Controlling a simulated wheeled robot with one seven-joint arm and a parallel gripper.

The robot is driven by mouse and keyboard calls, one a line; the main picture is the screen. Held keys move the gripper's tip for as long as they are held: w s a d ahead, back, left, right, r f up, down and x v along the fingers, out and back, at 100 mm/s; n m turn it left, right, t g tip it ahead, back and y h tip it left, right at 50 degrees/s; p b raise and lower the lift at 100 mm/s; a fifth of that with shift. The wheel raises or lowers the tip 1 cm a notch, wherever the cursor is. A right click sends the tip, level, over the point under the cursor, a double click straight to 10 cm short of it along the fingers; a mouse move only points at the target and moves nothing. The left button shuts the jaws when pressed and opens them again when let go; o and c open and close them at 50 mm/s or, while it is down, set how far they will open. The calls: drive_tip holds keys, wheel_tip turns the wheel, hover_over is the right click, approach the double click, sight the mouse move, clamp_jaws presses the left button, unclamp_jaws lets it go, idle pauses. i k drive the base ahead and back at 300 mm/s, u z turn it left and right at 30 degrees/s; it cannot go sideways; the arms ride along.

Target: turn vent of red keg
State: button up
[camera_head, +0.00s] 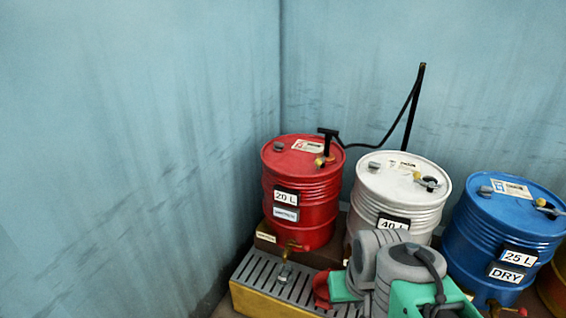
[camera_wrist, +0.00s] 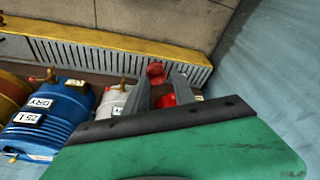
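The red keg (camera_head: 318,205), labelled 20 L, stands upright on a brown base by the wall corner in the head view. Its lid has a grey cap (camera_head: 278,146), a brass fitting (camera_head: 322,161) and a black T-shaped handle (camera_head: 327,142). I cannot tell for certain which is the vent, or its turn. In the wrist view my gripper (camera_wrist: 164,80) has its two grey fingers apart with nothing held. Red surfaces show between and beyond them, partly hidden. In the head view my grey and green arm is at the lower right, apart from the lid; its fingertips are not clear.
A white 40 L keg (camera_head: 375,205) and a blue 25 L keg (camera_head: 480,240) stand to the right. A thin black rod with a hose (camera_head: 411,110) rises behind. A slatted yellow tray (camera_head: 262,303) lies in front. Walls are close at left and behind; space above the lids is free.

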sight(278, 146)
drive_tip(key=z, duration=0.35)
drive_tip(key=k, duration=0.2)
drive_tip(key=u, duration=1.6)
drive_tip(key=i, duration=1.55)
drive_tip(key=z, duration=1.1)
drive_tip(key=i, duration=0.55)
drive_tip(key=z, duration=0.65)
